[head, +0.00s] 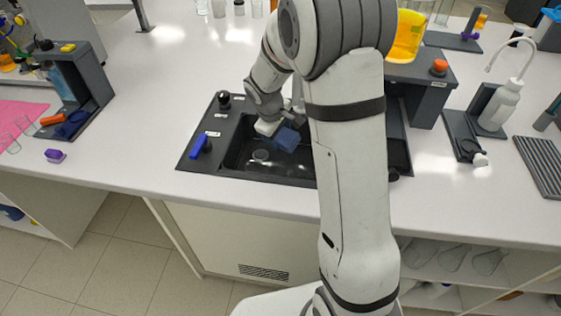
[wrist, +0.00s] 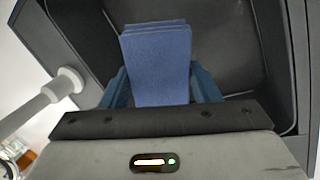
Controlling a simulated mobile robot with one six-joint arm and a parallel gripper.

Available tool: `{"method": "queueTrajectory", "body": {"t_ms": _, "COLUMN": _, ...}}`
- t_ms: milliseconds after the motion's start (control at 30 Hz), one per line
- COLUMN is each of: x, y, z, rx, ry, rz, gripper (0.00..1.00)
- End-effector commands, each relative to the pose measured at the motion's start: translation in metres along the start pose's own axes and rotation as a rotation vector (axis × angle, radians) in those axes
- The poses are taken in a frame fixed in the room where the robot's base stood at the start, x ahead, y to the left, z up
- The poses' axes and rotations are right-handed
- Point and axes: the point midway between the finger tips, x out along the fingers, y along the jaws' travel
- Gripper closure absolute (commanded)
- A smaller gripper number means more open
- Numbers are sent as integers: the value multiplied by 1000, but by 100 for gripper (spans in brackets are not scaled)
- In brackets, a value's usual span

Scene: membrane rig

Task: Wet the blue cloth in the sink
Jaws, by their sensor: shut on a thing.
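The blue cloth (head: 287,139) hangs in my gripper over the black sink (head: 186,161). In the wrist view the folded cloth (wrist: 157,62) sits between the two blue-grey fingers of my gripper (wrist: 158,88), which are shut on it. The dark sink basin (wrist: 245,50) lies behind the cloth in that view. Whether the cloth touches the basin floor or any water cannot be told. My arm hides the right middle of the sink in the head view.
A blue lever (head: 201,145) and a black knob (head: 224,98) are on the sink's left rim. A pale spout (wrist: 62,84) shows left of my gripper in the wrist view. A white wash bottle (head: 500,105) stands at right.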

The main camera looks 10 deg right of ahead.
Motion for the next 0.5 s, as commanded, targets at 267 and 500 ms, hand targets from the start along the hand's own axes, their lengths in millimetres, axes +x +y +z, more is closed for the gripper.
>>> {"method": "queueTrajectory", "body": {"t_ms": 267, "x": -25, "y": 8, "z": 0, "rx": 2, "ry": 1, "rz": 1, "gripper": 62}}
{"method": "queueTrajectory", "body": {"t_ms": 500, "x": -37, "y": 12, "z": 1, "rx": 2, "ry": 1, "rz": 0, "gripper": 62}}
